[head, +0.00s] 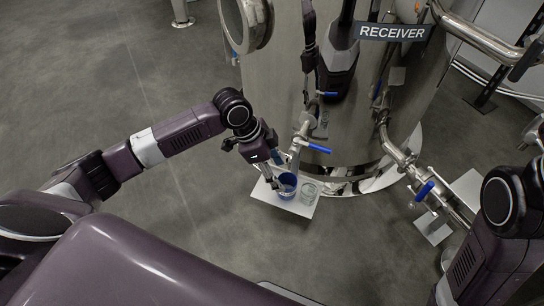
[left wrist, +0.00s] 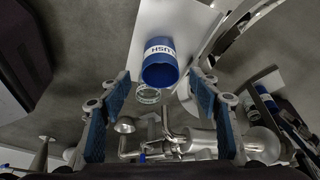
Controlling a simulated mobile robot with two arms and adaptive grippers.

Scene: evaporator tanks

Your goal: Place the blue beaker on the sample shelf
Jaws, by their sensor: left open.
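The blue beaker (head: 287,186) is on a white shelf (head: 300,208) beneath the receiver tank's outlet valve in the head view. In the left wrist view the blue beaker (left wrist: 158,62) carries a white label reading FLUSH, upside down. My left gripper (head: 277,176) is right at the beaker in the head view, partly covering it. My right gripper is not in view. I cannot tell which white surface is the sample shelf.
A clear glass vessel (head: 309,191) stands close to the right of the beaker. The steel receiver tank (head: 280,90) rises behind, with a blue-handled valve (head: 317,148) above the shelf. Another white plate (head: 432,228) lies to the right. The floor at left is clear.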

